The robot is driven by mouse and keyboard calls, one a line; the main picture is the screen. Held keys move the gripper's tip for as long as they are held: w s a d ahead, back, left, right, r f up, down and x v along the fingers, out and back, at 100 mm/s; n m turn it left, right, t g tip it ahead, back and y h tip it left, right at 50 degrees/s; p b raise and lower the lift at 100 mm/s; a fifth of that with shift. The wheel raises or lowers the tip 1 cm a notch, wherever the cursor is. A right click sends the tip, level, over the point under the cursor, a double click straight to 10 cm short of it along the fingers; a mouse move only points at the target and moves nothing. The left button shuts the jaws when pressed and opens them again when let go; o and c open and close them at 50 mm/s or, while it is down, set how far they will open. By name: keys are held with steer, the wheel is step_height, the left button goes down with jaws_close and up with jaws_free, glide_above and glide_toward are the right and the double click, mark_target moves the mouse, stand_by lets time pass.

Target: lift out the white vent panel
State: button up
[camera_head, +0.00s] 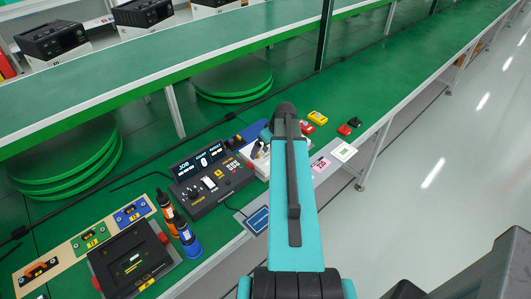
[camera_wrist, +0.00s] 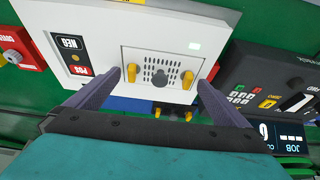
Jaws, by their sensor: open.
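The white vent panel (camera_wrist: 160,64) sits in the top of a white box (camera_wrist: 95,22) in the wrist view. It has rows of dark slots, a dark round knob (camera_wrist: 159,80) and a yellow tab (camera_wrist: 188,80) on the right, with another yellow tab (camera_wrist: 132,73) on the left. My gripper (camera_wrist: 158,80) is open, with one finger on each side of the knob and tabs; nothing is held. I cannot tell whether the fingers touch the panel.
A dark control console (camera_head: 213,181) stands just left of the box in the head view. Red and yellow small blocks (camera_head: 317,117) lie beyond the box.

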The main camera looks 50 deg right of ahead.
mark_target(267, 149)
steer(key=c, duration=1.2)
steer(key=shift+o, duration=0.2)
steer(key=shift+r, duration=0.15)
steer(key=shift+r+b, duration=1)
steer(key=shift+r, duration=0.65)
steer(key=s+a, duration=0.1)
steer(key=s, duration=0.1)
steer(key=s+a+b, duration=0.1)
steer(key=s, duration=0.2)
steer(key=s+a+b, duration=0.1)
steer(key=s, duration=0.1)
steer(key=shift+s+a+r, duration=0.1)
steer(key=shift+s+r, duration=0.1)
steer(key=shift+r, duration=0.1)
steer(key=shift+f+b, duration=0.1)
steer(key=shift+b, duration=0.8)
steer(key=shift+b, duration=0.4)
steer(key=b, duration=0.3)
steer(key=shift+s, duration=0.2)
steer(key=s+b, duration=0.1)
steer(key=b, duration=0.6)
steer(key=shift+s+a, duration=0.1)
steer(key=shift+a, duration=0.1)
